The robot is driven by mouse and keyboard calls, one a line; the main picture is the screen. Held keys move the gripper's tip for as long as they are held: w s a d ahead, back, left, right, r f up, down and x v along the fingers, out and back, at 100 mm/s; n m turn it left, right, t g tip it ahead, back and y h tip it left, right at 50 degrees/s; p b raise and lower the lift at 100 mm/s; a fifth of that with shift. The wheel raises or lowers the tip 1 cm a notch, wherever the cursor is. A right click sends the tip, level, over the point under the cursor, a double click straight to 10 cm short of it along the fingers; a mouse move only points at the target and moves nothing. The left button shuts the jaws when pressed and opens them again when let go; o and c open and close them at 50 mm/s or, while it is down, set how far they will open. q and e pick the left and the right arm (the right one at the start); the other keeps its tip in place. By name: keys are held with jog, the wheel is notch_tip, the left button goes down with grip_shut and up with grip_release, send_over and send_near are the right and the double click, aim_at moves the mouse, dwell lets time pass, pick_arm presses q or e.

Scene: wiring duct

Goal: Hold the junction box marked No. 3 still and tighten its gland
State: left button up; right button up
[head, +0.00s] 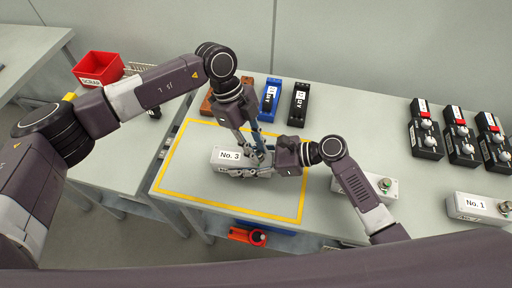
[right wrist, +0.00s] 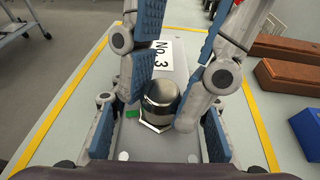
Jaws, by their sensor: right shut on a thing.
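The grey junction box marked No. 3 (head: 228,156) lies inside the yellow outline on the table. In the right wrist view its label (right wrist: 163,55) faces up and its metal gland (right wrist: 161,103) has a hex nut. My right gripper (head: 272,163) is shut on the box, its blue-padded fingers (right wrist: 158,138) along the two sides. My left gripper (head: 257,150) reaches down from above, with one finger on each side of the gland (right wrist: 166,108). Whether its pads touch the gland I cannot tell. A small green mark (right wrist: 132,114) shows on the box beside the nut.
Box No. 1 (head: 478,206) and another grey box (head: 375,184) stand at the right. Black units with red parts (head: 460,140) stand at the far right. Blue (head: 270,100), black (head: 299,103) and brown blocks line the back. A red bin (head: 98,68) is at the left.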

pick_arm(q)
jog(key=shift+m, duration=0.3)
grip_shut()
jog(key=m+y, duration=0.1)
jog(key=m, duration=0.1)
jog(key=shift+w+d+m+g, duration=0.1)
jog(key=shift+w+m+g, duration=0.05)
jog(key=shift+m+g, duration=0.25)
jog(key=m+y, duration=0.1)
jog(key=m, duration=0.3)
jog(key=shift+d+g, duration=0.15)
jog(key=shift+g, duration=0.25)
jog(key=m+y, duration=0.1)
jog(key=m, duration=0.3)
jog(key=shift+d+r+y, duration=0.1)
jog(key=shift+d+y, duration=0.05)
jog(key=shift+y, duration=0.25)
jog(key=shift+d+m+y, duration=0.15)
jog(key=shift+m+y, duration=0.65)
jog(key=shift+m, duration=1.4)
jog(key=shift+t, duration=0.3)
jog(key=o, duration=0.6)
grip_release()
